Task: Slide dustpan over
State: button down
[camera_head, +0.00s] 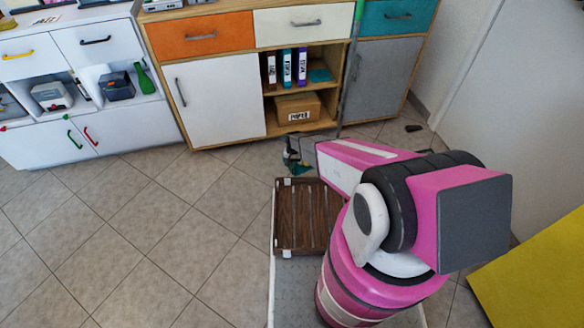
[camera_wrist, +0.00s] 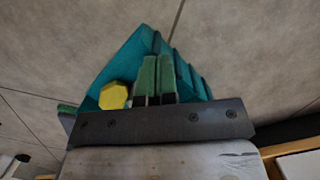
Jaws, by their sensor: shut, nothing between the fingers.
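My gripper (camera_wrist: 155,80) shows in the wrist view with its two green fingers together and nothing between them. A teal dustpan (camera_wrist: 122,62) with ridged sides lies on the floor beyond and around the fingertips in that view. Whether the fingers touch it cannot be told. A yellow many-sided piece (camera_wrist: 113,95) shows just left of the fingers; its link to the dustpan is unclear. In the head view my gripper (camera_head: 297,158) points down in front of the cabinets, and only a small teal bit of the dustpan (camera_head: 292,167) shows, mostly hidden.
A wooden cabinet (camera_head: 222,95) stands behind my gripper, its open shelf holding binders and a cardboard box (camera_head: 298,108). A green and grey pole (camera_head: 350,70) leans there. A small dark object (camera_head: 413,128) lies on the floor. Tiled floor (camera_head: 150,235) is clear at left.

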jog(key=shift+w+f, duration=0.6)
jog(key=shift+w, duration=0.3)
jog(key=shift+r, duration=0.1)
jog(key=shift+d+r, duration=0.15)
jog(key=shift+r, duration=0.55)
jog(key=w, duration=0.7)
jog(key=w+d, duration=0.1)
jog(key=w, duration=0.3)
jog(key=shift+r, duration=0.15)
jog(key=shift+w+r, duration=0.1)
jog(key=shift+r, duration=0.1)
jog(key=s+d+r, duration=0.3)
jog(key=s+r, duration=0.2)
jog(key=r, duration=0.4)
jog(key=s+d+r+t, duration=0.1)
jog(key=s+d+r, duration=0.25)
jog(key=r, duration=0.55)
jog(key=s+d+r, duration=0.3)
jog(key=s+r, duration=0.3)
jog(key=r, duration=0.4)
jog(key=s+d+r, duration=0.3)
jog(key=s+r, duration=0.6)
jog(key=r, duration=0.1)
jog(key=s+d+r+n+t, duration=0.1)
jog(key=s+d+r, duration=0.3)
jog(key=s+r, duration=0.6)
jog(key=shift+s+r, duration=0.15)
